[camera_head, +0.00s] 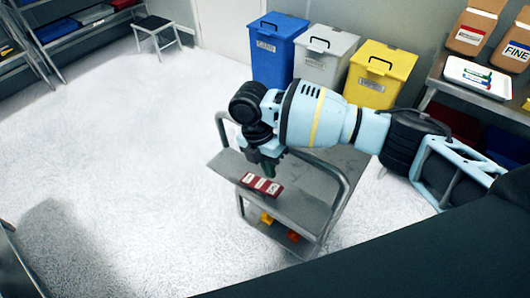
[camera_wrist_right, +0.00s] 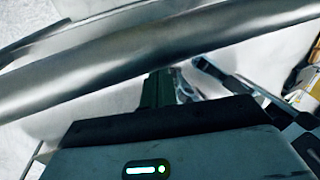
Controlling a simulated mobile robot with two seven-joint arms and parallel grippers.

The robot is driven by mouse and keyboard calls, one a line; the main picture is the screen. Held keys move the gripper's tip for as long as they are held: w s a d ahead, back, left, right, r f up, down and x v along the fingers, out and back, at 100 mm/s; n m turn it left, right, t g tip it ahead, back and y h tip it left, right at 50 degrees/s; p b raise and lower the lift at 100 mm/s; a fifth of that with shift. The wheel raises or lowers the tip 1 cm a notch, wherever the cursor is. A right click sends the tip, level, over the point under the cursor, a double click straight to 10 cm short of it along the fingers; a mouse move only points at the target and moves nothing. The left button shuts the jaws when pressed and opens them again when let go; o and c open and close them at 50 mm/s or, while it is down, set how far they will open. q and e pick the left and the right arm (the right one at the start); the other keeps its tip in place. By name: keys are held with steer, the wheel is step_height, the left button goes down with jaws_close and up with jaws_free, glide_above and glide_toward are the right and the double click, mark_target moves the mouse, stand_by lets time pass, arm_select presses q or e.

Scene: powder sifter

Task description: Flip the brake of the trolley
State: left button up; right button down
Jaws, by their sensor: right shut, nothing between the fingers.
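The grey metal trolley (camera_head: 312,205) stands on the pale floor, with a tube handle at each end. A dark red piece with white marks (camera_head: 262,185) is on its top. Small yellow (camera_head: 267,219) and orange (camera_head: 293,236) parts show low on the trolley; I cannot tell whether either is the brake. My right gripper (camera_head: 268,168) points down over the trolley top, just behind the red piece, shut and empty. In the right wrist view, a thick metal tube (camera_wrist_right: 150,58) crosses in front of the dark fingers (camera_wrist_right: 160,90); contact cannot be told. My left gripper is out of view.
Blue (camera_head: 272,50), white (camera_head: 323,55) and yellow (camera_head: 378,75) lidded bins stand behind the trolley. A bench with a white tray (camera_head: 478,77) and brown bags is at the right. A stool (camera_head: 155,28) and shelves are far left. The floor left of the trolley is clear.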

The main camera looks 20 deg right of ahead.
mark_target(275, 188)
steer(key=shift+x, duration=2.45)
